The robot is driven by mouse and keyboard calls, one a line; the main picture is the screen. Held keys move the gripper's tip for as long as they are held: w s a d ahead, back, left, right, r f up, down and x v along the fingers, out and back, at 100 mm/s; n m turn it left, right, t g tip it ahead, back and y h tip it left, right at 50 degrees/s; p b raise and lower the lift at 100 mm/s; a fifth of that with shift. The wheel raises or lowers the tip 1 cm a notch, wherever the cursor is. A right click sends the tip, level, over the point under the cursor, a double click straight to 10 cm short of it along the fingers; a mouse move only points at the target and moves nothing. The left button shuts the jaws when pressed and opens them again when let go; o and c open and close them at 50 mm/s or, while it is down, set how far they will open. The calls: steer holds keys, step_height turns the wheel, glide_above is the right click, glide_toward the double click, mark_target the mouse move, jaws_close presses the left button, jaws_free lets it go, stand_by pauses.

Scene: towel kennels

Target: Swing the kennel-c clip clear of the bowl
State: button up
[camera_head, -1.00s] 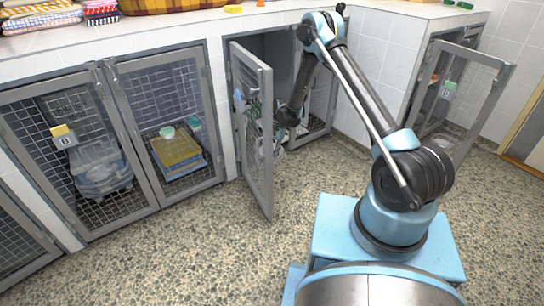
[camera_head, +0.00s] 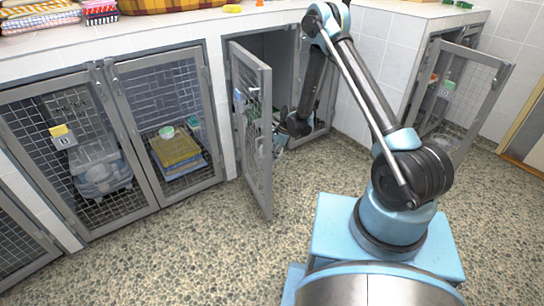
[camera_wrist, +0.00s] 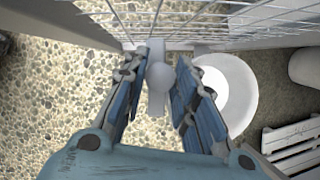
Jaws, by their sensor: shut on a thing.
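The kennel-c clip (camera_wrist: 158,78), a pale piece with a rounded knob, sits between the blue-padded fingers of my gripper (camera_wrist: 160,100) in the wrist view. My gripper is shut on it. The white bowl (camera_wrist: 244,88) is just right of the fingers, partly hidden by the right one. In the head view my gripper (camera_head: 280,139) is low in the open kennel, partly hidden by the open mesh door (camera_head: 258,140). The clip and bowl are hard to make out there.
A mesh panel (camera_wrist: 215,20) crosses the top of the wrist view. A white slatted item (camera_wrist: 295,140) lies at lower right. In the head view, closed kennels with a tag (camera_head: 62,137) stand left; another open door (camera_head: 470,95) stands right. The speckled floor (camera_head: 150,260) in front is clear.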

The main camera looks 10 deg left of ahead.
steer(key=shift+m+t, duration=0.3)
steer(key=shift+m, duration=0.5)
steer(key=o, duration=0.8)
steer(key=shift+d+r, duration=0.1)
steer(key=v, duration=1.1)
steer(key=shift+d+r, duration=0.25)
steer(key=shift+r, duration=0.05)
